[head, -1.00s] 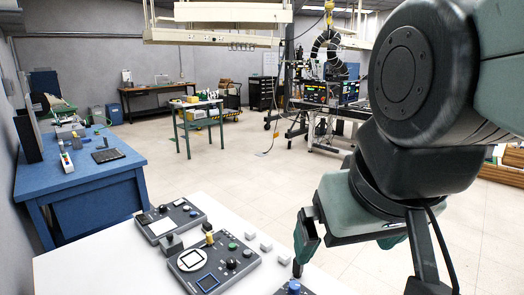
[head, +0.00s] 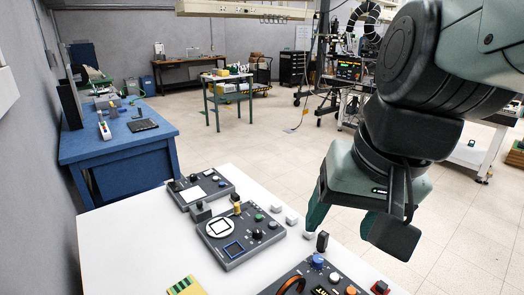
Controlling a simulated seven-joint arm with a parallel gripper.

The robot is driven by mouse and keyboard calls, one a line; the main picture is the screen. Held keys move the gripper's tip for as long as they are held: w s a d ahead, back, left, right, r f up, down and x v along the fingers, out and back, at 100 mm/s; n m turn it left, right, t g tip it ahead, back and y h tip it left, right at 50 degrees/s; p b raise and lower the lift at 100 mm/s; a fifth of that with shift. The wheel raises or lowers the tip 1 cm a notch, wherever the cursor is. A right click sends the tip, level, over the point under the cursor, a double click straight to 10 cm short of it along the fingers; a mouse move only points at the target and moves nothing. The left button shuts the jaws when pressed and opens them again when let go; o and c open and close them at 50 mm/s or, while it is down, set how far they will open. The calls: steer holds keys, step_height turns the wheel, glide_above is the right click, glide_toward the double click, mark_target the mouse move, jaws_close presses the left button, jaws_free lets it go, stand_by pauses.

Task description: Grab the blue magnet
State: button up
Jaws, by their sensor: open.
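A small round blue piece (head: 317,261), which looks like the blue magnet, stands on the dark panel (head: 272,290) at the bottom of the head view. My gripper (head: 342,232) hangs above and slightly right of it, with the fingers pointing down. The fingers are apart and I see nothing held between them. A dark block by the left finger is probably its tip; it shows just above the blue piece, and the height gap is hard to judge.
Small white blocks (head: 292,219) line the white table (head: 120,250). A yellow-green card (head: 185,286) lies front left.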

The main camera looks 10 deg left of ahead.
steer(key=w+a+f+m+g+y, duration=0.2)
steer(key=w+a+f+g+y, duration=0.15)
steer(key=a+f, duration=0.5)
steer(key=w+a+f+m+g+y, duration=0.2)
steer(key=w+a+f+g, duration=0.15)
steer(key=a+f, duration=0.5)
steer(key=s+a+f+m+g+y, duration=0.1)
steer(key=a+f+m, duration=0.1)
steer(key=a+f, duration=0.2)
steer(key=s+a+f+m+g+y, duration=0.1)
steer(key=s+a+f+m+y, duration=0.1)
steer(key=f, duration=0.7)
steer(key=s+a+f+m+g+y, duration=0.1)
steer(key=s+a+f+m, duration=0.1)
steer(key=a+f, duration=0.4)
steer(key=shift+s+a+f+m, duration=0.2)
steer(key=shift+a+f+m, duration=0.15)
steer(key=shift+f+m, duration=0.4)
steer(key=shift+y, duration=0.25)
steer(key=x, duration=0.4)
steer(key=shift+s+a+f, duration=0.2)
steer(key=shift+s, duration=0.05)
steer(key=shift+x, duration=3.1)
steer(key=shift+f, duration=0.1)
steer(key=shift+c, duration=0.3)
